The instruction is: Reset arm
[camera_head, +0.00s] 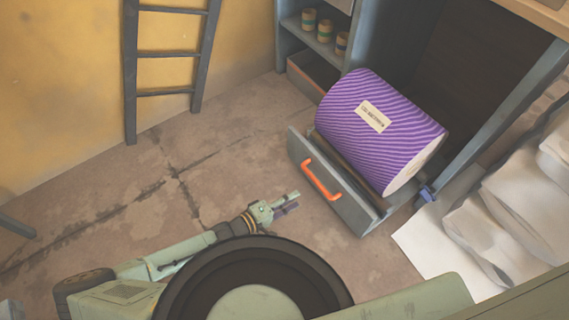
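My gripper (288,203) is at the lower middle of the head view, above the floor and to the left of a drawer's orange handle (321,180). It is apart from the handle and nothing shows between its fingers. The fingers are small here, and I cannot tell how far apart they are. My arm (190,252) stretches low across the view from the lower left.
The grey drawer (365,215) stands pulled out of the cabinet (495,120), with a large purple striped roll (370,130) in it. Crumpled white sheets (500,225) lie at right. A ladder (168,55) leans on the yellow wall.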

